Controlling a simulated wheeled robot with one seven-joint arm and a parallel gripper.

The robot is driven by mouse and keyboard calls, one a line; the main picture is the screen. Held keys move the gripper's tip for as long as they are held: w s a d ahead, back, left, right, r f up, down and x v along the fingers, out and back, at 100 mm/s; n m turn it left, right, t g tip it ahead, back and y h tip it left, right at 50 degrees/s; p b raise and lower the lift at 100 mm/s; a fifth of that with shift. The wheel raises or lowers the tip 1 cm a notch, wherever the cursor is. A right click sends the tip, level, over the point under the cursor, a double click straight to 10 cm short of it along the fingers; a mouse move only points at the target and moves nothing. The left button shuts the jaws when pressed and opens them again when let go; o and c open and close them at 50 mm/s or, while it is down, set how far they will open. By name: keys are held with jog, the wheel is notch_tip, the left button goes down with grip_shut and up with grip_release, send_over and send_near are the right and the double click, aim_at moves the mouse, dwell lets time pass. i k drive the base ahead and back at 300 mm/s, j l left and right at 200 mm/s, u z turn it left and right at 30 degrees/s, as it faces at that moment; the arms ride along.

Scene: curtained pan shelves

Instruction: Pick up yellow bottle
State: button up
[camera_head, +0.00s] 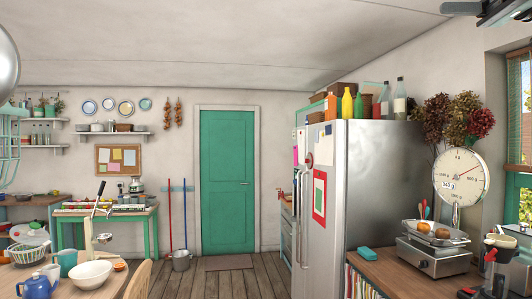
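The yellow bottle (347,104) stands upright on top of the fridge (378,175), near its front edge. An orange bottle (331,107) stands just to its left. A small green bottle (358,106) stands close on its right. Only the yellow bottle's body and narrow top show; its base is partly hidden by the fridge's top edge.
Glass bottles (399,99) stand further right on the fridge. A white bowl (91,273) sits on the table at lower left.

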aim_at(347, 101)
jog(key=i+u, duration=0.15)
jog(key=i, duration=1.85)
jog(key=i+j+z, duration=0.15)
jog(key=i+z, duration=0.3)
jog(key=i, duration=0.15)
jog(key=i+j+z, duration=0.45)
jog(key=i, duration=0.15)
jog(key=i+j+z, duration=0.4)
jog(key=i, duration=0.15)
jog(key=i+j+z, duration=0.45)
jog(key=j, duration=0.25)
jog(key=k+l, duration=0.05)
